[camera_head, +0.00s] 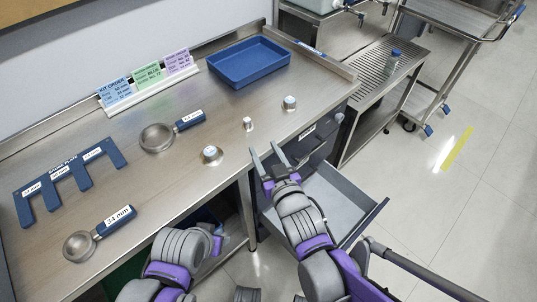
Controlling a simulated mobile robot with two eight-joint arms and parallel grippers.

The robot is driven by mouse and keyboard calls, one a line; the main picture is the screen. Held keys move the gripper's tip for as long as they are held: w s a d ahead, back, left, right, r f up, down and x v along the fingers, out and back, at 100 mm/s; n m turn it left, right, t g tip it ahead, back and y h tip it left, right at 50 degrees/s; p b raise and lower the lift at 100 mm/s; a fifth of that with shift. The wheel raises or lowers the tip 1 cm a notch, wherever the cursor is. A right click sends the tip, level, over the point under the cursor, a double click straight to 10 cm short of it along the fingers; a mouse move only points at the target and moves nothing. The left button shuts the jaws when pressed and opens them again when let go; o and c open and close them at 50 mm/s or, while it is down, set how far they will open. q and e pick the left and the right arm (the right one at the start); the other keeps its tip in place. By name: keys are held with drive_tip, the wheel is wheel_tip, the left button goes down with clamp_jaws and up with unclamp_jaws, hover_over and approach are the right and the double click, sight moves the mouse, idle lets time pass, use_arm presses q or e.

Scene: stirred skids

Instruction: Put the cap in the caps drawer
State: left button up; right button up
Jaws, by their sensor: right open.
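Three small silvery pieces with pale tops stand on the steel bench: one near the front edge (212,154), one in the middle (248,124) and one further right (289,103). I cannot tell which is the cap. A grey drawer (338,200) is pulled out below the bench's right end; the part of its inside that shows looks empty. My right gripper (265,148) is open, its fingers pointing at the bench's front edge by the drawer, with nothing seen between them. My left arm is low at the front; its fingers do not show.
A blue tray (249,63) is at the back. Two ring-ended tools, one near the middle (157,137) and one at the front left (79,246), lie by a blue slotted plate (70,181). A label stand (149,91) is behind. A steel side stand (385,68) is right.

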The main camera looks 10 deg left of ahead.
drive_tip(key=shift+s+d, duration=0.1)
drive_tip(key=shift+s, duration=0.05)
drive_tip(key=s+d+f+m+g+h, duration=0.2)
drive_tip(key=s+d+f+h, duration=0.15)
drive_tip(key=d, duration=0.45)
drive_tip(key=s+d+f+m+g+h, duration=0.2)
drive_tip(key=d+f+h, duration=0.15)
drive_tip(key=d, duration=0.55)
use_arm(q)
drive_tip(key=shift+o, duration=1)
use_arm(e)
drive_tip(key=s+d+f+m+g, duration=0.1)
drive_tip(key=s+d+f+g, duration=0.1)
drive_tip(key=s+d, duration=0.2)
drive_tip(key=s+d+f+m+g+h, duration=0.1)
drive_tip(key=s+d+f+g, duration=0.2)
drive_tip(key=s, duration=0.6)
drive_tip(key=shift+s+d+f, duration=0.2)
drive_tip(key=shift+d, duration=0.65)
